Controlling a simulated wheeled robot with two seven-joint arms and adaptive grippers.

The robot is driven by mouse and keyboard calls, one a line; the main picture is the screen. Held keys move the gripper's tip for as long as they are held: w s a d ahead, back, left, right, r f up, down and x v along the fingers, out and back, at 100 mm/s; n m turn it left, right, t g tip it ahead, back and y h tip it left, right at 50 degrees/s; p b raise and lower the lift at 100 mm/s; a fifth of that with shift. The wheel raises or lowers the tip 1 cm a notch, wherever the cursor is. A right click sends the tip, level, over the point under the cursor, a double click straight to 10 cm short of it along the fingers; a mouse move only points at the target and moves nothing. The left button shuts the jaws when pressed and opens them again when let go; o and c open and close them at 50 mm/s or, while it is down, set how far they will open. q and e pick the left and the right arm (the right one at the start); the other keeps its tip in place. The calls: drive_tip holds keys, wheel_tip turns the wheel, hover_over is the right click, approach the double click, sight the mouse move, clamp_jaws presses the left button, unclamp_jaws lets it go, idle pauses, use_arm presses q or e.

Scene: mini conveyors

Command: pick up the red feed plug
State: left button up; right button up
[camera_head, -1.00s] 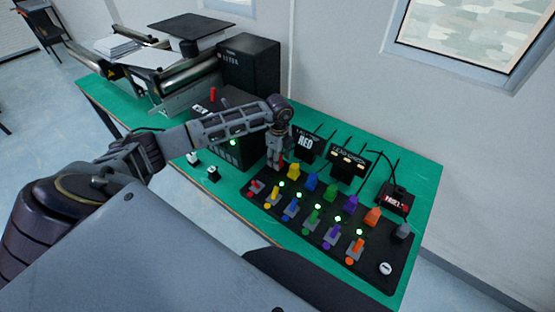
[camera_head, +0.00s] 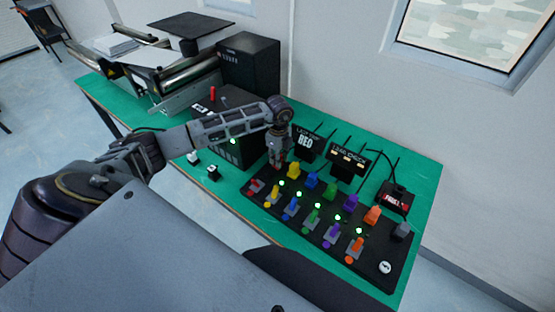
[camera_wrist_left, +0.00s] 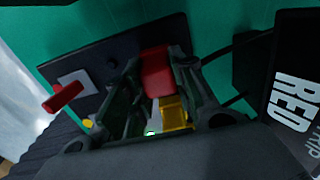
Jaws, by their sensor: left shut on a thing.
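The red feed plug (camera_wrist_left: 157,75) shows as a red block between my left gripper's fingers in the left wrist view. My left gripper (camera_wrist_left: 155,90) is shut on it, one finger on each side. In the head view my left gripper (camera_head: 276,163) points down at the far left end of the black panel (camera_head: 315,262). There the fingers hide the red plug. The yellow plug (camera_head: 294,170) stands just right of the gripper, and it also shows in the left wrist view (camera_wrist_left: 174,108). My right gripper is not in view.
Blue (camera_head: 312,180), green (camera_head: 331,191), purple (camera_head: 350,202) and orange (camera_head: 372,215) plugs continue along the panel's back row. Coloured levers, including a red one (camera_head: 256,186), line its front. A sign reading RED (camera_head: 306,142) stands close behind the gripper. A black box (camera_head: 248,66) stands farther back.

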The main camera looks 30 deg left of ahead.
use_arm(q)
drive_tip(key=shift+r, duration=0.1)
drive_tip(key=shift+r+b, duration=0.65)
drive_tip(key=shift+r, duration=4.3)
